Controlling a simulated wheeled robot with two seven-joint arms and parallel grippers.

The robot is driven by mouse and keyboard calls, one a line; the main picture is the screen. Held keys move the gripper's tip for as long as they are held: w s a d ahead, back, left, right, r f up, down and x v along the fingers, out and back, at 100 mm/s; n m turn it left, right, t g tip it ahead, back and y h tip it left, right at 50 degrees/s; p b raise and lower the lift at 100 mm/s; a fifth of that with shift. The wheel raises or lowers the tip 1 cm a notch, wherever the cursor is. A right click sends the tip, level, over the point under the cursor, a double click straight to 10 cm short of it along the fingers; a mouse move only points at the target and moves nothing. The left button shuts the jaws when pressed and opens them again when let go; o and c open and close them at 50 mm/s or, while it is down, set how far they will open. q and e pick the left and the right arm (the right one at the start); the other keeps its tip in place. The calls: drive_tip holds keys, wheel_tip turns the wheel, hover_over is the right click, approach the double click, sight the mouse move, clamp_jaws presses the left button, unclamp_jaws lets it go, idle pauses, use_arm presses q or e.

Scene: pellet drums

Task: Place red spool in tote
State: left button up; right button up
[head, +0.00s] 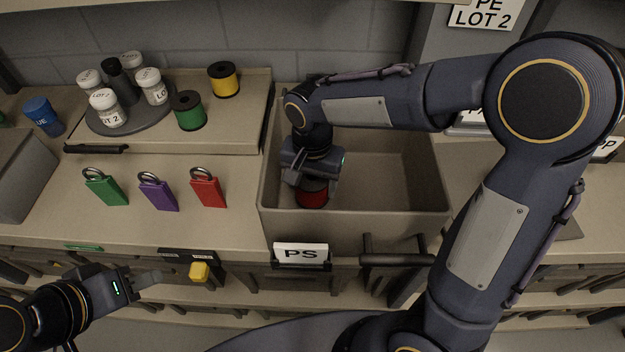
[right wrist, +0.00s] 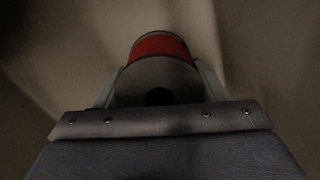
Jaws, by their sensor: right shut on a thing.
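The red spool (head: 312,195) has dark end flanges and is inside the tote (head: 420,222), a grey-beige open box, near its front left. My right gripper (head: 308,180) reaches down into the tote and is shut on the spool. In the right wrist view the red spool (right wrist: 163,48) sits between the two fingers, its dark flange with a centre hole facing the camera. I cannot tell whether the spool touches the tote floor. My left gripper (head: 150,277) is low at the left, in front of the counter's edge, with nothing seen in it.
A PS label (head: 301,253) is below the tote's front wall. Green (head: 105,187), purple (head: 158,192) and red (head: 208,188) padlocks lie left of the tote. A green spool (head: 188,111), a yellow spool (head: 223,79) and a round tray (head: 135,125) of bottles stand behind them.

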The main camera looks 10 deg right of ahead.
drive_tip(key=shift+f, duration=0.15)
drive_tip(key=o, duration=1.1)
drive_tip(key=shift+r, duration=0.45)
wheel_tip(320, 180, up, 12)
drive_tip(key=shift+f, duration=0.25)
